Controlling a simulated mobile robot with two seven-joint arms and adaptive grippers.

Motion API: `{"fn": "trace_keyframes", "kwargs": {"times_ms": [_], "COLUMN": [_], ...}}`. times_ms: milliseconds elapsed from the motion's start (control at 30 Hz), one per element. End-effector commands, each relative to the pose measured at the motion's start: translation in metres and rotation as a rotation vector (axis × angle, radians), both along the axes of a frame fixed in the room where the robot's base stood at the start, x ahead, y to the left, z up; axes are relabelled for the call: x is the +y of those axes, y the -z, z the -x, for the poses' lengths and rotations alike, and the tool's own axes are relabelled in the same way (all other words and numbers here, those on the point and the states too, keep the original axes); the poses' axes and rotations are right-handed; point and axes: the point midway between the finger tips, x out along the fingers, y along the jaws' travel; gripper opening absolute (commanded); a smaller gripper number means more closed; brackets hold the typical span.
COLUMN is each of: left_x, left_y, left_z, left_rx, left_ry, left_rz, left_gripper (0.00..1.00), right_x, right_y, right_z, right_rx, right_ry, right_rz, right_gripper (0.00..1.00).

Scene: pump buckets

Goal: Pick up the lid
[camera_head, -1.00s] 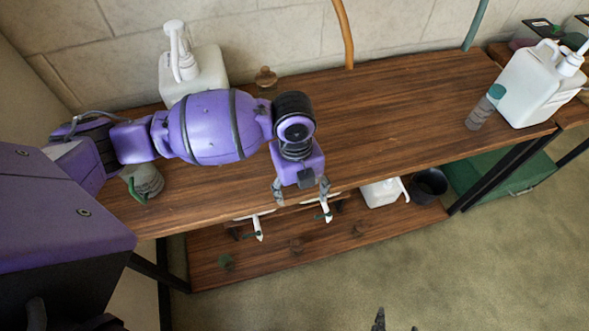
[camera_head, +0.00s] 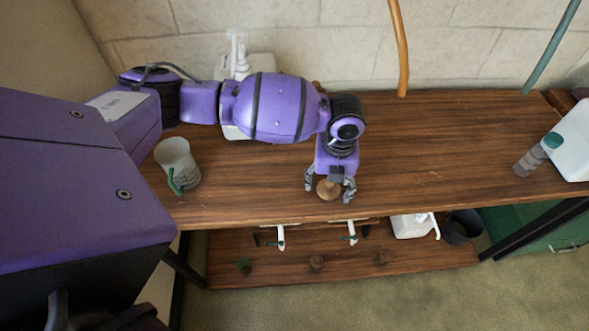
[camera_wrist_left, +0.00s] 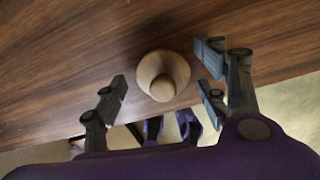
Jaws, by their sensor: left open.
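A round wooden lid with a raised knob (camera_head: 328,190) lies on the wooden table near its front edge. It also shows in the left wrist view (camera_wrist_left: 163,75), top centre, knob toward the camera. My left gripper (camera_head: 330,184) is open above the table, its fingers on either side of the lid in the head view. In the left wrist view the fingers (camera_wrist_left: 163,97) stand apart, with a gap on both sides of the lid. Whether the fingertips are level with the lid I cannot tell. My right gripper is out of view.
A grey mug with a green handle (camera_head: 176,160) stands left on the table (camera_head: 440,130). A white pump bottle (camera_head: 237,62) stands behind my arm. A grey bottle with a teal cap (camera_head: 538,155) and a white container (camera_head: 574,142) stand right. A lower shelf (camera_head: 345,270) holds small items.

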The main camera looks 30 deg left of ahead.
Motion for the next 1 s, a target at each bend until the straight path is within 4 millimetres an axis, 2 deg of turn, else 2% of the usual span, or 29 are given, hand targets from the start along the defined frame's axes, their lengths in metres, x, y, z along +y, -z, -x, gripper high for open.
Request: {"fn": "trace_keyframes", "kwargs": {"times_ms": [200, 500, 833, 1000], "left_x": [-0.001, -0.001, -0.001, -0.001], "left_y": [0.0, -0.001, -0.002, -0.011], "left_z": [-0.002, -0.002, -0.002, -0.003], "left_rx": [-0.005, -0.005, -0.006, -0.008], "left_ry": [0.001, 0.001, 0.001, 0.001], "left_rz": [0.001, 0.001, 0.002, 0.002], "left_gripper": [0.66, 0.28, 0.27, 0.27], "right_x": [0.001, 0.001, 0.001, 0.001], "right_y": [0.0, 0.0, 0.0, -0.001], "right_z": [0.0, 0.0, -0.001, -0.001], "right_rx": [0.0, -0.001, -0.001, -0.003], "right_ry": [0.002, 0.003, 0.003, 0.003], "right_rz": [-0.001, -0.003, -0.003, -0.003], "right_gripper": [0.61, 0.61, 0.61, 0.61]}}
